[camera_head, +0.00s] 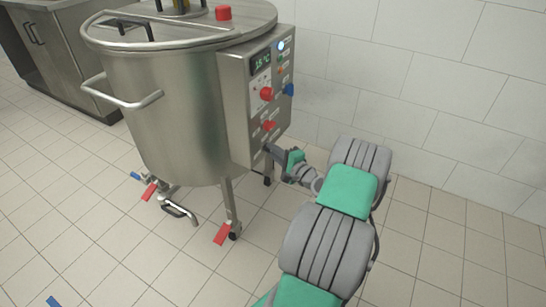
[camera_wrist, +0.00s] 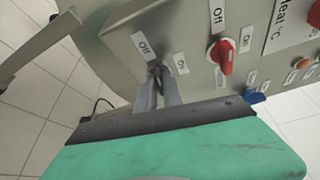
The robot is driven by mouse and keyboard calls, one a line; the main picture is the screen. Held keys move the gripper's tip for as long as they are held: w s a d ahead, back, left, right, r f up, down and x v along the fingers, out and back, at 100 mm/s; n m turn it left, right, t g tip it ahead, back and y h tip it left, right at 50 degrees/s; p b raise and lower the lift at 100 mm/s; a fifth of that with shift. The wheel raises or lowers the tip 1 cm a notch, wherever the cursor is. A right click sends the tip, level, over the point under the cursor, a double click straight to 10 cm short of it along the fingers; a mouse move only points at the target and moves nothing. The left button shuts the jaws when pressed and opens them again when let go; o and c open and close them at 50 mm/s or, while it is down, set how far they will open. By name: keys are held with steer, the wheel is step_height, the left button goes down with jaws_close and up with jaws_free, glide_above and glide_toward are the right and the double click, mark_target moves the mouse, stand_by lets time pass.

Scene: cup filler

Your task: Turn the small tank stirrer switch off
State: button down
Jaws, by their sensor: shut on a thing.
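The steel tank (camera_head: 165,110) carries a control box (camera_head: 235,100) with several knobs and labels. My gripper (camera_head: 268,150) reaches the lower end of the box from the right. In the wrist view, my gripper (camera_wrist: 158,74) is shut on a small dark switch (camera_wrist: 157,68) at the panel's lower edge. An "Off" label (camera_wrist: 142,44) is above it and another label (camera_wrist: 181,63) is to its right. The fingers mostly hide the switch, so I cannot tell its exact setting. I cannot read which label names the small tank stirrer.
A red switch (camera_wrist: 222,54) with its own labels sits right of my fingers, with a blue knob (camera_wrist: 254,97) farther right. The tank's handle (camera_head: 122,98) and legs stand left of my arm.

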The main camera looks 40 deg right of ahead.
steer(key=shift+a+f+n+t+b, duration=0.1)
steer(key=shift+f+n+t+b, duration=0.1)
steer(key=shift+n+b, duration=0.35)
steer(key=shift+f+n+t+b, duration=0.1)
steer(key=shift+n+t+b, duration=0.1)
steer(key=shift+n+b, duration=0.3)
steer(key=shift+r, duration=0.1)
steer(key=c, duration=1.5)
jaws_free()
steer(key=shift+r, duration=0.1)
steer(key=s+b, duration=0.3)
steer(key=s, duration=0.5)
steer(key=shift+a, duration=0.15)
